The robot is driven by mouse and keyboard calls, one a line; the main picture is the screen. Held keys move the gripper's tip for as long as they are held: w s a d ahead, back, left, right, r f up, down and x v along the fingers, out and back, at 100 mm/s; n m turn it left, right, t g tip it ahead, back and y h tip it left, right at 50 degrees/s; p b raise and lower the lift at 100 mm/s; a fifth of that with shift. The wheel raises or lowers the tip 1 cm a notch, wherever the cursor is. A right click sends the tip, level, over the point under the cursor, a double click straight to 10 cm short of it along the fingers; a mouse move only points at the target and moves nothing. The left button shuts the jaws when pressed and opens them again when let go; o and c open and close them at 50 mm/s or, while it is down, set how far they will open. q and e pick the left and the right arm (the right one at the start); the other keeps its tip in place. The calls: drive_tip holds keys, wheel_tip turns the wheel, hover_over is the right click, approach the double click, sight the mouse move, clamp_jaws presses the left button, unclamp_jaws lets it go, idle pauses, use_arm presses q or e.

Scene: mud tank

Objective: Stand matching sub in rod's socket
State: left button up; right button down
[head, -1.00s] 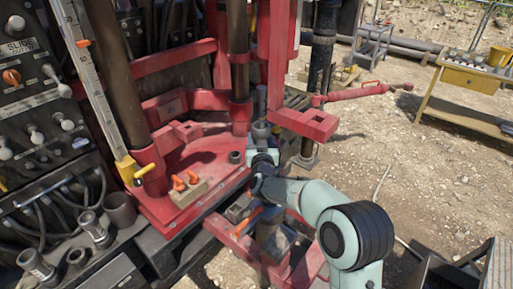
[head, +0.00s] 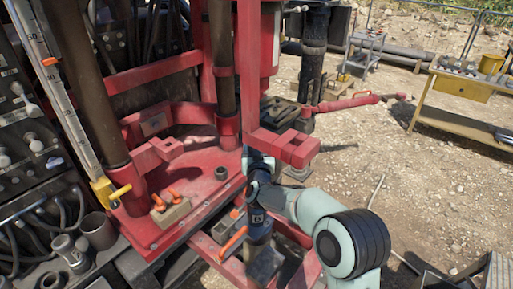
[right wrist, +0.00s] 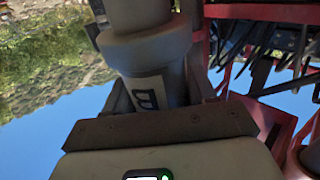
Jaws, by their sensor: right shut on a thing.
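My right gripper (head: 259,172) is shut on a grey sub. In the right wrist view the sub (right wrist: 150,48) is a stepped cylinder with a wide collar and a pale label with a dark letter like B. The picture there is upside down, with sky at the bottom. In the head view a dark upright cylinder (head: 258,225) with a small white mark stands just below my gripper, by the red frame's front. My gripper and wrist hide where the sub and this cylinder meet, so contact cannot be told. My left gripper is out of view.
A red deck (head: 200,170) carries a block with orange-handled pins (head: 170,208) and a small dark ring (head: 221,173). A red arm bracket (head: 290,147) juts out close behind my wrist. Grey cylinders (head: 72,252) stand at lower left. A yellow table (head: 465,90) is far right.

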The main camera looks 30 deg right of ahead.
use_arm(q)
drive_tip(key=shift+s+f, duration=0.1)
use_arm(e)
drive_tip(key=shift+r, duration=0.1)
drive_tip(key=shift+f+b, duration=1.2)
drive_tip(key=shift+f, duration=1.35)
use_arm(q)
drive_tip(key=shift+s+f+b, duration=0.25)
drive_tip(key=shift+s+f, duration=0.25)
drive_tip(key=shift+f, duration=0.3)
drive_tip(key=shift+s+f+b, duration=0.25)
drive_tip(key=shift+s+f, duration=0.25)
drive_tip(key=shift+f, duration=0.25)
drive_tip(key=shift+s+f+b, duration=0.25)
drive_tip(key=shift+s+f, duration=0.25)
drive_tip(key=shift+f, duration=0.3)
use_arm(e)
drive_tip(key=shift+f, duration=1.1)
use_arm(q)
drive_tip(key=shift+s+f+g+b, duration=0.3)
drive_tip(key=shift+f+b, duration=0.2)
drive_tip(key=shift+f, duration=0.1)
use_arm(e)
drive_tip(key=shift+f, duration=0.6)
